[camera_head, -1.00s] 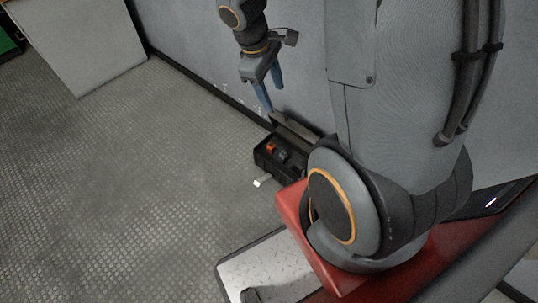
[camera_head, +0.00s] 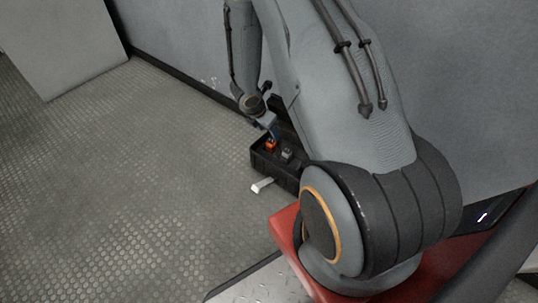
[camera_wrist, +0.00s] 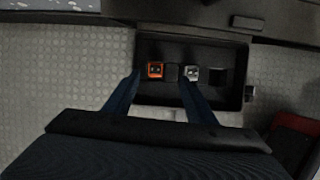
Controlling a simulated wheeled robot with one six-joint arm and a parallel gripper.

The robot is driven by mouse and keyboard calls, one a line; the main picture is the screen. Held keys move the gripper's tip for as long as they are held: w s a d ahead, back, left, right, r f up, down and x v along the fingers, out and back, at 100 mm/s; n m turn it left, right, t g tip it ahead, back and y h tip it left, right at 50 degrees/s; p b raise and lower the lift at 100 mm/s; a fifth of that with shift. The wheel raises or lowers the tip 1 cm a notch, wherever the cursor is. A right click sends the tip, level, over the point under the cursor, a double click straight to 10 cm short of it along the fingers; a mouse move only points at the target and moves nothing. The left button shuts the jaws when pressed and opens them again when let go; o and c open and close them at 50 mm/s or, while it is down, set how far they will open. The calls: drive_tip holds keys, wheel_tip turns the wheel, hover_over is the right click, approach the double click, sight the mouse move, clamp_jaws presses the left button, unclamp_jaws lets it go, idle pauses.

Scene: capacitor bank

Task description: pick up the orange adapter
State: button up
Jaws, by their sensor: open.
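The orange adapter (camera_head: 270,145) sits in a black open case (camera_head: 262,166) on the floor by the wall. In the wrist view the orange adapter (camera_wrist: 155,70) is near the left end of the case (camera_wrist: 226,60), in a row with a grey adapter (camera_wrist: 191,73). My gripper (camera_head: 274,131) is just above the case in the head view. In the wrist view my gripper's (camera_wrist: 160,82) two blue fingers are spread apart, with the orange adapter between their tips, nearer the left finger. I cannot tell how high the tips are above it.
A dark block (camera_wrist: 171,73) sits beside the orange adapter. The wall (camera_head: 185,40) rises behind the case. Patterned floor (camera_head: 140,190) to the left is clear.

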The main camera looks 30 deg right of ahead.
drive_tip(key=n+b, duration=0.1)
drive_tip(key=b, duration=0.1)
hover_over(271, 142)
drive_tip(key=a, duration=0.2)
drive_tip(key=f, duration=0.3)
drive_tip(key=s+f, duration=0.1)
drive_tip(key=f, duration=0.1)
drive_tip(key=shift+d, duration=0.1)
drive_tip(key=shift+w+b+x, duration=0.1)
drive_tip(key=shift+b+x, duration=0.85)
drive_tip(key=shift+x, duration=0.6)
drive_tip(key=shift+w+b+x, duration=0.15)
drive_tip(key=shift+b+x, duration=0.8)
drive_tip(key=shift+x, duration=0.6)
drive_tip(key=shift+c, duration=0.4)
drive_tip(key=c, duration=1.1)
